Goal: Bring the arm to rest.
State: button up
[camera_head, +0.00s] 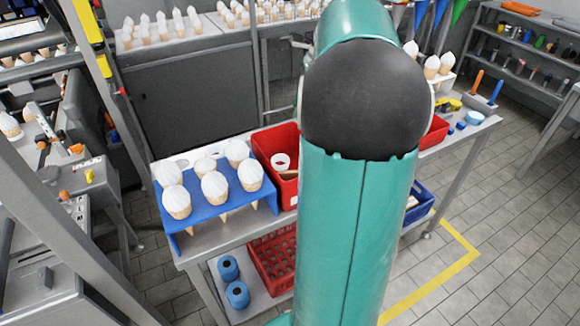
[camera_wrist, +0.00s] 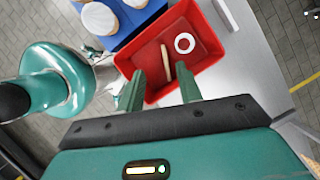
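My teal arm (camera_head: 352,210) fills the middle of the head view and hides my gripper there. In the wrist view my gripper (camera_wrist: 160,72) shows two green fingers set apart, with nothing held between them. The fingers point toward a red bin (camera_wrist: 216,27), which holds a white ring (camera_wrist: 184,43) and a tan stick (camera_wrist: 166,62). The gap to the bin is hard to judge. The same red bin (camera_head: 267,140) shows left of my arm in the head view, partly hidden.
A blue rack (camera_head: 207,212) of several white-topped cones stands left of the red bin on a metal table. Another red bin (camera_head: 436,131) and a blue bin (camera_head: 421,202) are right of my arm. Tiled floor at the right is open, marked by a yellow line (camera_head: 432,283).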

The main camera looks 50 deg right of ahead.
jog(key=shift+v, duration=1.05)
jog(key=a+n+h, duration=0.2)
jog(key=a+n, duration=0.9)
jog(key=a, duration=0.9)
jog(key=s+a+f+n+t, duration=0.1)
jog(key=s+a+f+n, duration=0.2)
jog(key=s+a+n, duration=0.2)
jog(key=s+a+f+n+t+h, duration=0.1)
jog(key=s+a+f+n, duration=0.2)
jog(key=a+n, duration=0.6)
jog(key=shift+s+a+n+t, duration=0.3)
jog(key=shift+s+a+n, duration=0.1)
jog(key=shift+s+n, duration=0.4)
jog(key=shift+s, duration=0.3)
